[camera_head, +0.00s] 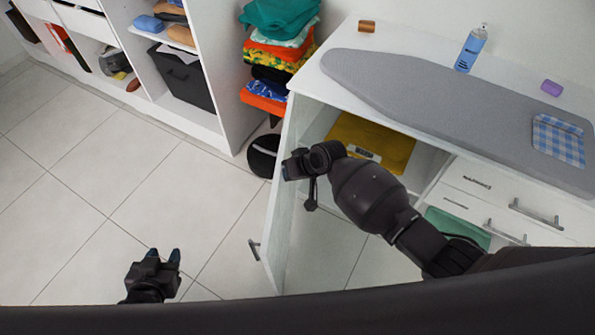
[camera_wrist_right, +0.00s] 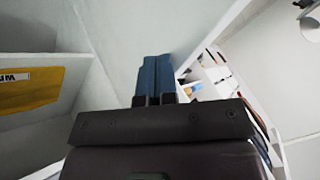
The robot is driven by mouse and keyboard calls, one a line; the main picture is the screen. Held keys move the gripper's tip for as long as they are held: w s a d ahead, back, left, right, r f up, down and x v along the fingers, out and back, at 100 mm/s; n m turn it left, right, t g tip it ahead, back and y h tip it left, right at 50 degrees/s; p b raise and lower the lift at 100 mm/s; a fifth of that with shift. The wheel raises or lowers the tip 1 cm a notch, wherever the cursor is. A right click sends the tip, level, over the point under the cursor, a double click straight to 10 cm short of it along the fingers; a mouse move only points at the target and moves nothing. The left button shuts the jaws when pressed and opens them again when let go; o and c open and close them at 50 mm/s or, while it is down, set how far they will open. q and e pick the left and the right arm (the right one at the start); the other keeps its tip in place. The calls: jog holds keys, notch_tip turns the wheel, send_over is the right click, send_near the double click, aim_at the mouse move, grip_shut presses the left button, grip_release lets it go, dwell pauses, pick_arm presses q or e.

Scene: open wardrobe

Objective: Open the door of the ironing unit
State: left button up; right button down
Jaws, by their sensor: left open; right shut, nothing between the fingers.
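The white door (camera_head: 288,215) of the ironing unit (camera_head: 310,75) stands wide open, swung out to the left. Its bar handle (camera_head: 254,249) shows on the outer face near the free edge. My right gripper (camera_head: 286,170) is at the door's inner side, near its upper edge; I cannot tell whether it touches. In the right wrist view its blue fingers (camera_wrist_right: 153,78) are shut and empty, in front of a pale panel (camera_wrist_right: 135,30). My left gripper (camera_head: 164,256) is open and empty, low over the floor, left of the door.
The ironing board (camera_head: 450,105), a spray bottle (camera_head: 470,50) and a checked cloth (camera_head: 558,139) are on top. Drawers (camera_head: 515,200) are at right. Folded clothes (camera_head: 277,55) stand behind. Floor at left is clear.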

pick_arm(q)
jog(key=shift+w+a+f+b, duration=0.15)
jog(key=shift+a+f+b, duration=0.25)
jog(key=shift+f+b, duration=0.45)
pick_arm(e)
jog(key=w+a, duration=0.2)
jog(key=a, duration=0.9)
jog(key=shift+w, duration=0.35)
pick_arm(q)
jog(key=shift+s, duration=0.25)
jog(key=r+p, duration=0.2)
jog(key=shift+w+r, duration=0.3)
jog(key=shift+r, duration=0.05)
pick_arm(e)
jog(key=v, duration=1)
jog(key=shift+d+r, duration=0.2)
jog(key=shift+r, duration=0.1)
jog(key=shift+s, duration=0.15)
